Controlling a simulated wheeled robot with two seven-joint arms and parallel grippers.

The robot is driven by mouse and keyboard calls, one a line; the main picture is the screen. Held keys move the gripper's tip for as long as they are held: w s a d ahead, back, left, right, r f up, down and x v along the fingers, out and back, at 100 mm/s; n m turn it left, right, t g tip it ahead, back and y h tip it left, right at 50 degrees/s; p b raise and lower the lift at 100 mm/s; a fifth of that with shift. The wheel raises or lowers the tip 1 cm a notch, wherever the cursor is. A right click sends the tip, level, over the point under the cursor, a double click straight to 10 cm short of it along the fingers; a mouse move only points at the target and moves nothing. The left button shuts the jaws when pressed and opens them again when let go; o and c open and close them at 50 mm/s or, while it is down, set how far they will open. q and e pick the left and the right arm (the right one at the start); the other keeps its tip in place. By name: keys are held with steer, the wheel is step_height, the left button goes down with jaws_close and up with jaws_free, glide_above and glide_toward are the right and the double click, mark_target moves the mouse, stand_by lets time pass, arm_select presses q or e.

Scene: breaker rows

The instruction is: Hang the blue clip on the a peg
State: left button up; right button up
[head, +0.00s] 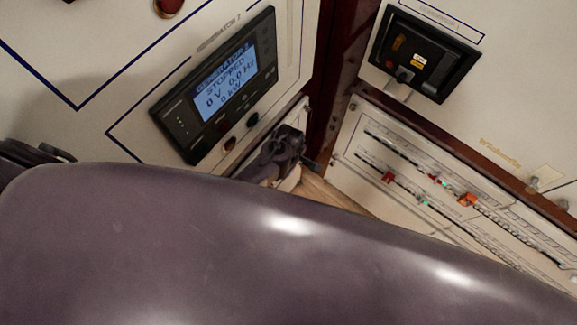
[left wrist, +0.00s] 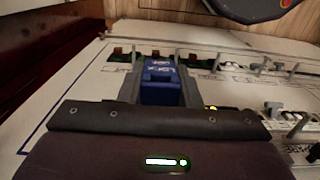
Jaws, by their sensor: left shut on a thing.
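The blue clip (left wrist: 160,82) with pale lettering is in the left wrist view, between the fingers of my left gripper (left wrist: 160,92), which is shut on it. The clip is in front of a white panel (left wrist: 80,95) with a row of small posts. One grey post (left wrist: 217,63) stands just right of the clip, and another (left wrist: 293,72) is farther right. I cannot read which is peg a. The clip looks apart from these posts; what lies directly behind it is hidden. In the head view my arm covers the foreground, and the clip cannot be made out.
In the head view a generator display (head: 222,85) is on the left panel. A black switch unit (head: 425,57) is on the right panel, above rows of breakers with an orange piece (head: 467,199). Short pegs (head: 533,185) stick out at far right.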

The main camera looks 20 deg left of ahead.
arm_select(q)
steer(key=shift+w+a+p, duration=0.25)
steer(key=shift+w+a, duration=0.05)
steer(key=shift+a, duration=0.4)
steer(key=shift+w+a+p, duration=0.2)
steer(key=shift+w+a, duration=0.05)
steer(key=shift+a, duration=0.45)
stand_by(0.9)
steer(key=o, duration=1.1)
steer(key=shift+c, duration=0.2)
steer(key=shift+r, duration=0.15)
step_height(320, 180, up, 7)
steer(key=shift+f, duration=0.2)
steer(key=shift+r, duration=0.45)
steer(key=shift+c, duration=0.2)
